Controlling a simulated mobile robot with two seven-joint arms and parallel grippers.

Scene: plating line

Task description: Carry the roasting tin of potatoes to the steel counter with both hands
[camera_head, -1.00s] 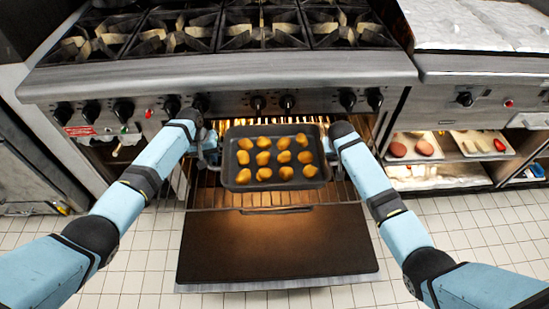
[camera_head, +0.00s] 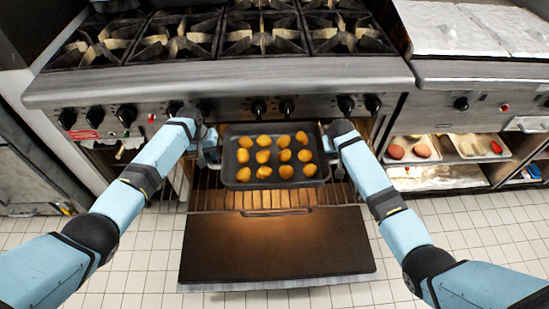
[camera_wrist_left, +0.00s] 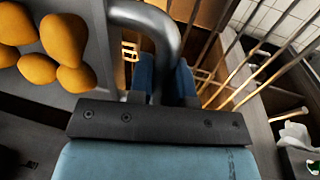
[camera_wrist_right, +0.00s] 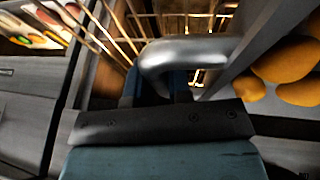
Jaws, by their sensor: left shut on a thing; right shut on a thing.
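The dark roasting tin (camera_head: 273,184) holds several golden potatoes (camera_head: 284,156) in rows. It sits level in front of the range, over the oven rack (camera_head: 230,200). My left gripper (camera_head: 211,146) is shut on the tin's left handle, which shows as a metal loop in the left wrist view (camera_wrist_left: 150,22). My right gripper (camera_head: 330,148) is shut on the right handle, a metal loop in the right wrist view (camera_wrist_right: 185,55). The fingertips are partly hidden behind the handles. The steel counter cannot be made out for certain.
The oven door (camera_head: 275,245) hangs open below the tin. Burner grates (camera_head: 190,35) and a knob panel (camera_head: 230,108) lie behind it. Right of the range, a shelf holds trays of food (camera_head: 410,148). Tiled floor (camera_head: 455,250) is clear at the right.

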